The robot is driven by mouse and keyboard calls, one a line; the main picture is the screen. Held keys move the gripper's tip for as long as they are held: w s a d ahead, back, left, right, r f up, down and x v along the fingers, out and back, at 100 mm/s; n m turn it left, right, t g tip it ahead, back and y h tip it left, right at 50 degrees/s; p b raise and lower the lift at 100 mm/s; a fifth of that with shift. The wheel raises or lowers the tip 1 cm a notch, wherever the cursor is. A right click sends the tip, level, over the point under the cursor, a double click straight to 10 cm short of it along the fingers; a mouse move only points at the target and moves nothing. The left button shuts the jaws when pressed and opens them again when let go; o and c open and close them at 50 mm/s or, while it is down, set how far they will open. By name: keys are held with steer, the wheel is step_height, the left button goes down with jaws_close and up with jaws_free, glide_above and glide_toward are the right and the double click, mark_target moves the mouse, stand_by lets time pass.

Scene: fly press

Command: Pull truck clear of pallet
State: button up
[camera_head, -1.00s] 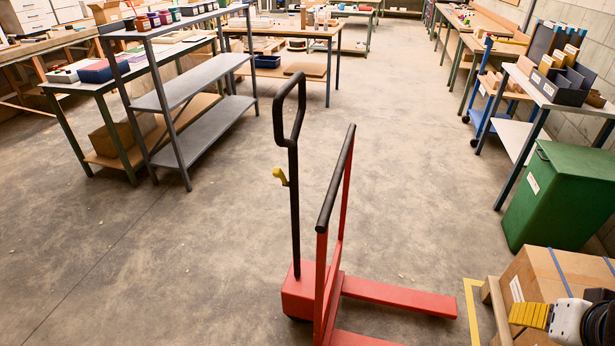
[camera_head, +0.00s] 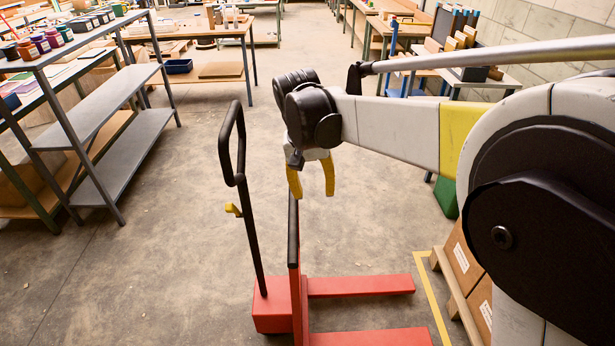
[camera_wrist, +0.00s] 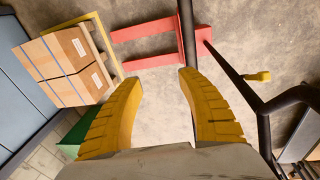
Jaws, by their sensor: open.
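The red pallet truck (camera_head: 272,306) stands on the concrete floor, its two forks (camera_head: 360,285) pointing right. Its black looped handle (camera_head: 232,150) with a yellow lever (camera_head: 233,209) rises on the left. A black-topped upright frame (camera_head: 293,235) stands at the root of the forks. My gripper (camera_head: 311,190) is open and empty, yellow fingers pointing down above that frame. In the wrist view my gripper (camera_wrist: 160,95) also shows open, with the truck's forks (camera_wrist: 145,45) beyond. The pallet (camera_head: 462,305) with cartons (camera_head: 466,265) sits right of the fork tips, apart from them, partly hidden by my arm.
A yellow floor line (camera_head: 432,295) runs between the fork tips and the pallet. A grey shelf rack (camera_head: 125,150) stands at left. A green bin (camera_head: 446,197) is mostly hidden behind my arm. The floor left of and behind the truck is clear.

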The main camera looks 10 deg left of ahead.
steer(key=h+p, duration=0.1)
glide_toward(292, 223)
steer(key=shift+g, duration=0.4)
steer(key=f+b, duration=0.1)
steer(key=f, duration=0.2)
steer(key=d+f+b, duration=0.1)
steer(key=f, duration=0.3)
steer(key=w+d+f+b, duration=0.1)
steer(key=f, duration=0.2)
steer(key=shift+w+f, duration=0.1)
steer(key=shift+f, duration=0.2)
jaws_close()
